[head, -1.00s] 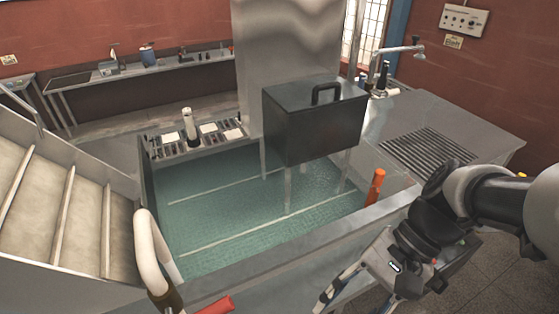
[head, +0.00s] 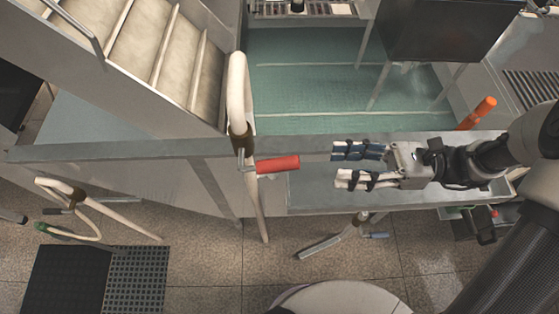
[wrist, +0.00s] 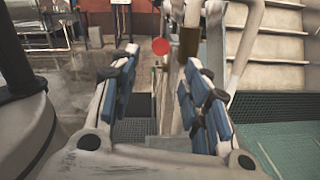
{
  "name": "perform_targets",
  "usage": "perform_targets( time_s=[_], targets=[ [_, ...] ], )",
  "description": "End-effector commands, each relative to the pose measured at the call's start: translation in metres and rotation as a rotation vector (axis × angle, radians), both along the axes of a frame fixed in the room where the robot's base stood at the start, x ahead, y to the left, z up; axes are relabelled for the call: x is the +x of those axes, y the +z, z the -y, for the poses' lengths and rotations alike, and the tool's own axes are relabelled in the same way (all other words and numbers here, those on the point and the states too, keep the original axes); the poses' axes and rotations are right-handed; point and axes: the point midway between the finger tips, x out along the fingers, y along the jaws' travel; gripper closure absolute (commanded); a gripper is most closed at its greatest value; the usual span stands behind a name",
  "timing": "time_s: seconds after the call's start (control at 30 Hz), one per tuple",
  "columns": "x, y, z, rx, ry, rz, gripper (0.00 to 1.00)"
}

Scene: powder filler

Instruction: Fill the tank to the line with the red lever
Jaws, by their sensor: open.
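The red lever (head: 278,164) sticks out to the right from a fitting on the pale curved pipe (head: 237,85), at the tank's front wall. Its round red end (wrist: 160,46) faces me in the wrist view. My gripper (head: 338,166) is open and empty, its two blue-padded fingers pointing left at the lever. A gap remains between the fingertips and the lever's end. In the wrist view the lever end shows between and beyond the fingers (wrist: 163,64). The tank (head: 300,97) holds teal liquid, with pale lines across it. I cannot tell which line is the fill mark.
An orange handle (head: 477,113) stands at the tank's right front corner. A dark box (head: 440,32) stands on legs in the tank. Stairs (head: 150,60) rise at the left. Other pipes with a green handle (head: 40,228) and a dark mat (head: 95,278) are at lower left.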

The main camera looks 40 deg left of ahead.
Motion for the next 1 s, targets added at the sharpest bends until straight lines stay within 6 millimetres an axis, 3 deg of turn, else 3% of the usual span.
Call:
perform_targets(
  time_s=[0.5, 0.7, 1.0],
  targets=[
    [-0.071, -0.002, -0.082, -0.002, 0.005, 0.003, 0.57],
    [-0.083, -0.001, -0.098, -0.001, 0.003, 0.002, 0.57],
    [-0.085, 0.000, -0.101, -0.002, 0.001, 0.003, 0.57]
  ],
)
